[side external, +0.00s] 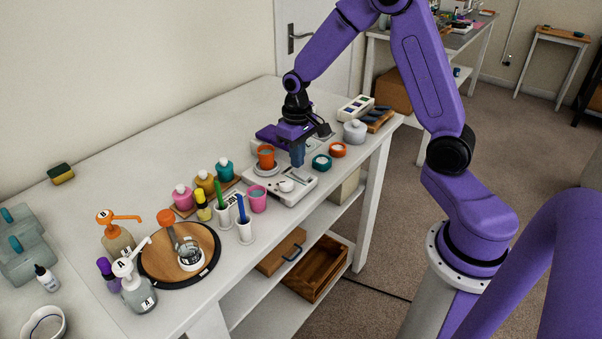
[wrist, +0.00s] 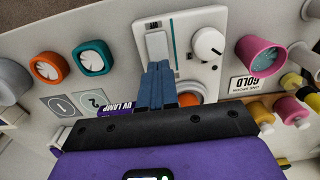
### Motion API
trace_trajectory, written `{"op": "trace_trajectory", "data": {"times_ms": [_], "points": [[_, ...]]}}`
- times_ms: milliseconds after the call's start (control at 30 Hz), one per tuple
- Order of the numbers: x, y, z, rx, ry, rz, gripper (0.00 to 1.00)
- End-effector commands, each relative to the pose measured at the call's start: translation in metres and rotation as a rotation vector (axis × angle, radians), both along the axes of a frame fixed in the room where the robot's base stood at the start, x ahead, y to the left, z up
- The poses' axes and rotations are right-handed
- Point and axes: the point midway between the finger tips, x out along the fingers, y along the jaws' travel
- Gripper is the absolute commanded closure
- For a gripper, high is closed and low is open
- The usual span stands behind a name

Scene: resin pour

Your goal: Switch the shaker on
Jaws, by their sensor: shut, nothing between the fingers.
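The shaker (side external: 292,197) is a white box near the table's right front, with an orange cup (side external: 266,153) on its round platform. In the wrist view the shaker (wrist: 190,22) shows a round white knob (wrist: 208,43) and a pale rectangular switch (wrist: 156,44). My gripper (side external: 297,164) points down over the shaker's right part. In the wrist view my gripper (wrist: 158,66) has its blue fingers together and empty, their tips at the edge of the switch. I cannot tell whether they touch it.
Teal (side external: 322,161) and orange (side external: 338,150) small pots stand right of the shaker. A pink cup (side external: 257,201) stands close to its left, with holders of green and blue sticks beyond. The table's back middle is clear.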

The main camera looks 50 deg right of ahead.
Motion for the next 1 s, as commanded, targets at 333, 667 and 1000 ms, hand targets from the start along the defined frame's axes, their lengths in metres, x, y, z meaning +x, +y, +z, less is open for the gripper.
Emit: {"op": "trace_trajectory", "data": {"times_ms": [333,667,1000], "points": [[0.0,0.0,0.0,0.0,0.0,0.0,1.0],[0.0,0.0,-0.0014,0.0,0.0,0.0,1.0],[0.0,0.0,-0.006,0.0,0.001,0.0,1.0]]}}
